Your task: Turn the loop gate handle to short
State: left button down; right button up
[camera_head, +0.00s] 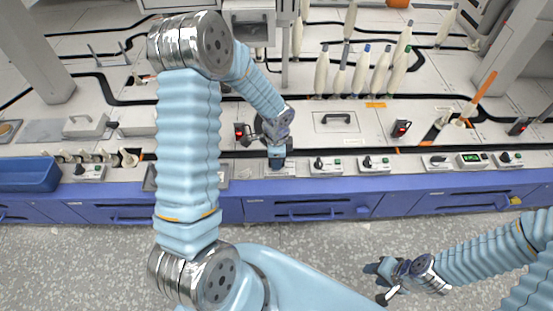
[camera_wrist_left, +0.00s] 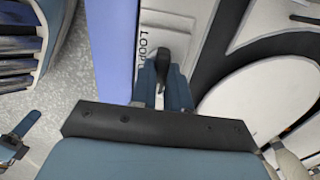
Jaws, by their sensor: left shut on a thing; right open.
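The loop gate handle (camera_wrist_left: 162,57) is a black lever on a white control box (camera_wrist_left: 148,30) with dark lettering, partly readable as "LOOP". In the left wrist view my left gripper (camera_wrist_left: 160,88) has its blue fingers on either side of the handle and is shut on it. In the head view my left gripper (camera_head: 277,160) is over the box at the table's front edge and hides the handle there. I cannot read the handle's setting. My right gripper (camera_head: 378,280) is open and empty over the floor in front of the table, far from the handle.
Similar control boxes (camera_head: 325,166) stand along the front edge to the right. A blue bin (camera_head: 30,174) is at the far left. Cream bobbins (camera_head: 360,72) stand further back among black tracks. A red-lit box (camera_head: 401,128) stands right of centre. The floor in front is clear.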

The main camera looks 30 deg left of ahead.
dwell(0.3)
pick_arm(q)
jog(key=c, duration=1.1)
grip_release()
jog(key=shift+r, duration=0.1)
notch_tip(320, 180, up, 14)
jog(key=p, duration=0.2)
jog(key=shift+s+f, duration=0.1)
jog(key=shift+f, duration=0.1)
